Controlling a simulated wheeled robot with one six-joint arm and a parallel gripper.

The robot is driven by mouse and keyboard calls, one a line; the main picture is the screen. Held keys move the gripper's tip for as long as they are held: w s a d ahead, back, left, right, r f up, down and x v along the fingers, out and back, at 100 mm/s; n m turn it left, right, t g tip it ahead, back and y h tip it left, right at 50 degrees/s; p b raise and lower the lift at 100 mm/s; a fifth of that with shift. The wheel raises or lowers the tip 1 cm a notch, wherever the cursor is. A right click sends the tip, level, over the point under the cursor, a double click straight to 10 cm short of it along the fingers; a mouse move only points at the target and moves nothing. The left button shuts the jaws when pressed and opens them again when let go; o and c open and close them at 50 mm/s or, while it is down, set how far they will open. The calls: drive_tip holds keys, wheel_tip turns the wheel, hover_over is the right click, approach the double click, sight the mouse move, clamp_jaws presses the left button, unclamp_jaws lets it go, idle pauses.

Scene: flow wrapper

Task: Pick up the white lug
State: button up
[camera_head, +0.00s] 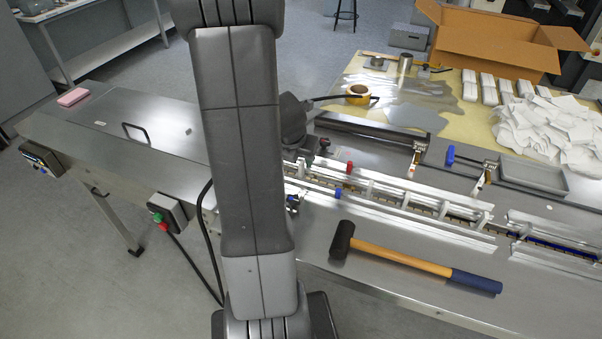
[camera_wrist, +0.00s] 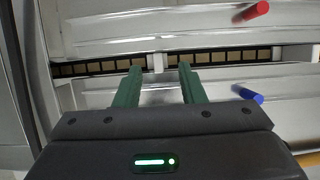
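In the wrist view, a small white lug (camera_wrist: 157,63) stands in the dark chain slot between two metal guide plates. My gripper (camera_wrist: 159,70) is open, with its two green fingers apart and nothing held between them. The lug is just beyond the fingertips, roughly midway between them in the picture. I cannot tell whether the fingers are level with it or above it. In the head view, my arm covers much of the machine's left part, and the lug and fingertips cannot be made out clearly.
A red knob (camera_wrist: 252,12) and a blue knob (camera_wrist: 248,94) stick out right of my fingers. A mallet (camera_head: 400,259) lies on the machine's front deck. A grey tray (camera_head: 533,176), white wrappers (camera_head: 550,130) and a cardboard box (camera_head: 495,45) are at the right.

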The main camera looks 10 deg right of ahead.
sight(301, 163)
drive_tip(key=b+x, duration=0.1)
drive_tip(key=x, duration=0.3)
drive_tip(key=shift+w+f, duration=0.1)
clamp_jaws()
wheel_tip(301, 163, up, 10)
drive_tip(key=p, duration=0.3)
